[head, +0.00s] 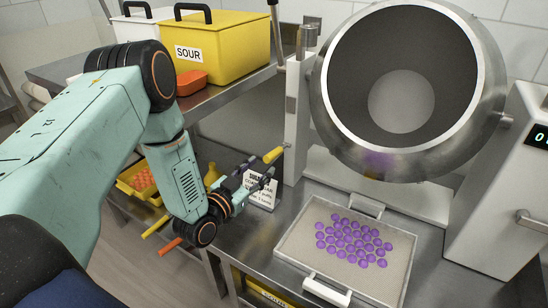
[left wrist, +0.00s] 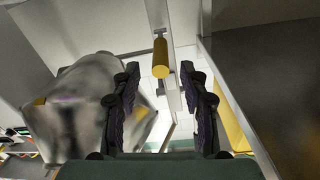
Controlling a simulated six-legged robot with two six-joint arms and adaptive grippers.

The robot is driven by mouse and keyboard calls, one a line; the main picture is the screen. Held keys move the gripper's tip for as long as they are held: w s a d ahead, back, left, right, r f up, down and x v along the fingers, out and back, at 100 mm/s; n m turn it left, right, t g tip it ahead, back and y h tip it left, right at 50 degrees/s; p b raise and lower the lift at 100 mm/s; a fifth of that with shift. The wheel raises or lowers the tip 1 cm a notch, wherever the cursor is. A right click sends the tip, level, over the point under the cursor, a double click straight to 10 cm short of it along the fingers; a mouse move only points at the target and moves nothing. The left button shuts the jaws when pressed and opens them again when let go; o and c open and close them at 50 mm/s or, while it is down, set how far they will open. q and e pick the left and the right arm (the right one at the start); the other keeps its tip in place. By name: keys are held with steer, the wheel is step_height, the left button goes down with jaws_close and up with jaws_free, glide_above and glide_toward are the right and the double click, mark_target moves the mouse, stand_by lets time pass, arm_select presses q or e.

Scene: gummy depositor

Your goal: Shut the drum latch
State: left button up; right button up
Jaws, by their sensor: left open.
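The steel drum (head: 405,90) sits tilted on its stand, its open mouth facing me. A short yellow grip (head: 272,155), which looks like the drum latch's handle, sticks out from the left post of the stand. My left gripper (head: 256,173) is open and empty, just short of this grip and to its lower left. In the left wrist view, the yellow grip (left wrist: 160,62) appears centred ahead, between the two spread fingers (left wrist: 160,88), with no clear contact. The drum is blurred at the left there. My right gripper is not in view.
A tray (head: 292,243) of purple gummies lies on the bench below the drum. A small printed sign (head: 262,192) stands behind my gripper. A display housing (head: 500,190) stands right.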

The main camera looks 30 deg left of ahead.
mark_target(279, 150)
arm_select(q)
steer(key=w, duration=0.2)
steer(key=w+b, duration=0.1)
steer(key=w, duration=0.1)
steer(key=w+b, duration=0.1)
steer(key=w, duration=0.1)
steer(key=shift+w+d, duration=0.2)
steer(key=shift+d, duration=0.2)
steer(key=shift+w+b, duration=0.35)
steer(key=shift+w, duration=0.35)
steer(key=shift+c, duration=0.4)
jaws_close()
